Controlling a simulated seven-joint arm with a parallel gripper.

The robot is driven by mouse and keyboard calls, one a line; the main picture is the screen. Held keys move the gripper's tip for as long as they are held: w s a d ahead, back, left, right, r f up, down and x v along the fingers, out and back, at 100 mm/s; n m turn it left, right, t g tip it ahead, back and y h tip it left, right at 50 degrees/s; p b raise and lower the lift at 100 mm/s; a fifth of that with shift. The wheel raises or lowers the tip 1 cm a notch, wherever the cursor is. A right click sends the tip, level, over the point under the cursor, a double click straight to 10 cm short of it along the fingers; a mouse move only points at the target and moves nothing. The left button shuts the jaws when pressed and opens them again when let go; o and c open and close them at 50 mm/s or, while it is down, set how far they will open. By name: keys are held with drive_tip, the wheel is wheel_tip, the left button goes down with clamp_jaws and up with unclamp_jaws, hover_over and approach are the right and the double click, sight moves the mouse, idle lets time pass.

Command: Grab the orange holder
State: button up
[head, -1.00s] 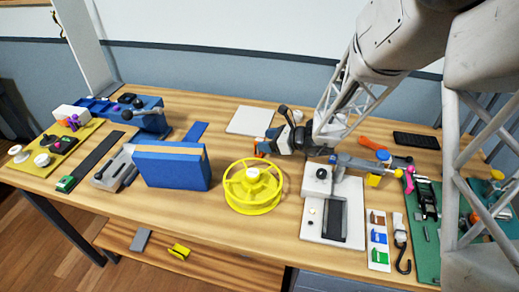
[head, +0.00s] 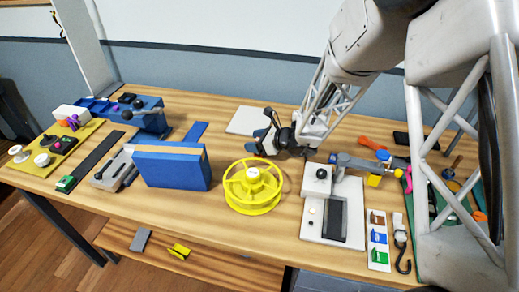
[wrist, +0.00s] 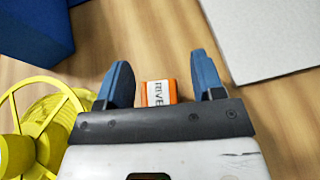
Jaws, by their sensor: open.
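The orange holder (wrist: 159,92), a small orange piece with a white label of dark letters, lies on the wooden table in the wrist view. It shows between the two blue fingers of my gripper (wrist: 162,64), close to the palm, with space on both sides. My gripper is open and empty, and its palm hides the holder's near end. In the head view my gripper (head: 259,136) is low over the table, behind the yellow spoked wheel, and hides the holder there.
The yellow wheel (head: 253,187) stands just in front of my gripper. A blue block (head: 172,167) is to the left, and a pale flat panel (head: 247,120) lies behind. An orange-handled tool (head: 376,143) and a white device (head: 333,217) are to the right.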

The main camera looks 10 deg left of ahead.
drive_tip(key=c, duration=1.1)
drive_tip(key=shift+o, duration=0.2)
wheel_tip(320, 180, up, 10)
idle(0.8)
